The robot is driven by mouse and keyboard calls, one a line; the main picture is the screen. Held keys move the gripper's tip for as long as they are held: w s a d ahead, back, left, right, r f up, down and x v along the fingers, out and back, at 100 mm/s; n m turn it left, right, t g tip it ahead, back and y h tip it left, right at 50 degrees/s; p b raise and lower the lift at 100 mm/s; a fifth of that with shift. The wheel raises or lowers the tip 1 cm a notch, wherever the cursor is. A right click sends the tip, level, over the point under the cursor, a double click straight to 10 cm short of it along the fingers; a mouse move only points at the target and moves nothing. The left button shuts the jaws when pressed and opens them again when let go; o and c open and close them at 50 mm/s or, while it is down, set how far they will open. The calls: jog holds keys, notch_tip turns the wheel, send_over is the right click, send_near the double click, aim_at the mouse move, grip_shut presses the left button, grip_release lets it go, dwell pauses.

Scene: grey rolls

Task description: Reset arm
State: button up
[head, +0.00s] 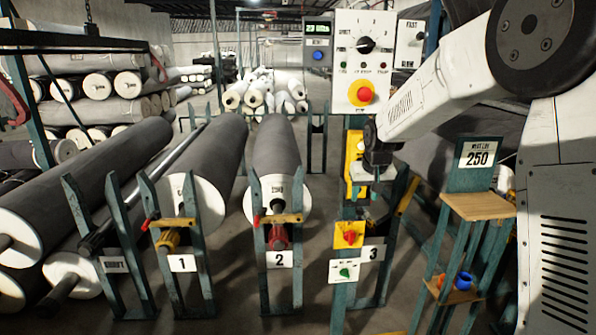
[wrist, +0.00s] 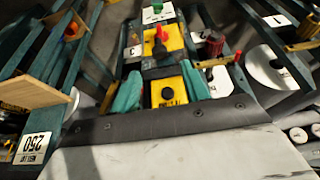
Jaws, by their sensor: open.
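My white arm reaches in from the right in the head view. My gripper (head: 381,188) points down in front of stand 3, below the white control panel (head: 364,60). In the wrist view my gripper (wrist: 161,92) shows two teal fingers spread apart. Nothing is visibly held. In the head view that yellow box (head: 353,160) is partly hidden behind my gripper. I cannot tell how close the fingers are to it.
A yellow box with a red knob (head: 349,235) and a green switch (head: 344,271) sit low on the post. Stands 1 (head: 182,263) and 2 (head: 279,258) hold large grey rolls. A wooden shelf (head: 478,206) under the 250 sign stands close to the right.

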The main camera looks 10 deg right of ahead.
jog(key=s+a+r+g, duration=0.1)
jog(key=s+a+r, duration=0.1)
jog(key=s, duration=2)
jog(key=s+a+r+n+g, duration=0.1)
jog(key=s+r, duration=0.4)
jog(key=s, duration=1.7)
jog(key=shift+a+g, duration=0.5)
jog(key=shift+a, duration=0.4)
